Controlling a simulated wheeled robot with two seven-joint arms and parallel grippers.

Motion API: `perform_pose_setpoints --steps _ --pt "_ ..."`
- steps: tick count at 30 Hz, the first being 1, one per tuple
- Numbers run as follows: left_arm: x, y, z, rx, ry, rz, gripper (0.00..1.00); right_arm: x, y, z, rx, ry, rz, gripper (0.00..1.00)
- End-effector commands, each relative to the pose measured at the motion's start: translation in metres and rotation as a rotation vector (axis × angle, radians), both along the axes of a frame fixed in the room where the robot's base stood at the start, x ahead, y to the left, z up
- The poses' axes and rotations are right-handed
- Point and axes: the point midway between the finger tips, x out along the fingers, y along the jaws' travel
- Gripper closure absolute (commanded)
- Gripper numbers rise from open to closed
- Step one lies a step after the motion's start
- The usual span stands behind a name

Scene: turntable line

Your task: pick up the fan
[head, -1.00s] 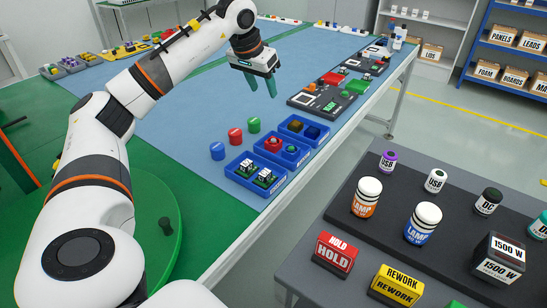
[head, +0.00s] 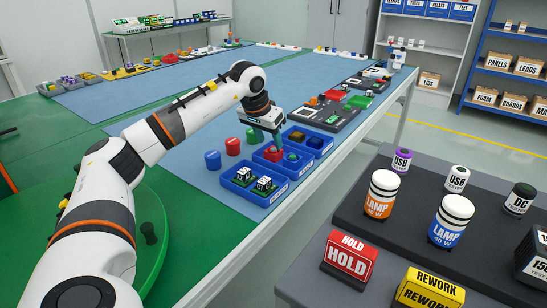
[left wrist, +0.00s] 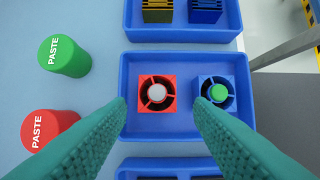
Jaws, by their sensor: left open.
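Two fans lie side by side in the middle blue tray. In the left wrist view, one is a red square fan with a grey hub (left wrist: 157,93) and the other a blue one with a green hub (left wrist: 217,92). They show small in the head view, the red one (head: 272,154) partly behind my fingers. My left gripper (head: 266,143) is open and points down over this tray. In the left wrist view its teal fingertips (left wrist: 158,106) lie either side of the red fan, with nothing held between them. Whether they touch it I cannot tell. My right gripper is not in view.
The middle tray's wall (left wrist: 180,133) surrounds the fans. A tray with finned blocks (left wrist: 233,34) adjoins behind, and another with boards (head: 278,196) in front. Green (left wrist: 63,56) and red (left wrist: 48,128) paste cans stand left.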

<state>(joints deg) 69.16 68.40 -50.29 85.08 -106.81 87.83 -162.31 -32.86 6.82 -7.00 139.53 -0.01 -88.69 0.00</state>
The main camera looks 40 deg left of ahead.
Motion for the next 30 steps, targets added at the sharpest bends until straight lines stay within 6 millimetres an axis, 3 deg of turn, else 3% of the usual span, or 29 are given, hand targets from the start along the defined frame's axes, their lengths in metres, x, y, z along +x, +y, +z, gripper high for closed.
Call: perform_pose_setpoints --steps 5,12,19,25,30 --pt "0.006 0.002 -0.016 0.0 0.002 0.0 0.53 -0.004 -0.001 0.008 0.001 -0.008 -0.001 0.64" --pt "0.019 0.005 -0.047 0.0 0.002 -0.001 0.53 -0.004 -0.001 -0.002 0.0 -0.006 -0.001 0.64" --pt "0.02 0.005 -0.047 0.0 0.0 -0.001 0.53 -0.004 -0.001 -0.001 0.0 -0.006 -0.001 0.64" --pt "0.02 0.005 -0.047 0.0 0.001 -0.001 0.85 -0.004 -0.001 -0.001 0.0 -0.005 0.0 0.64" --pt "0.02 0.005 -0.047 0.0 0.0 0.0 0.86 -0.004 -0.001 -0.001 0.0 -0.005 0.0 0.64"
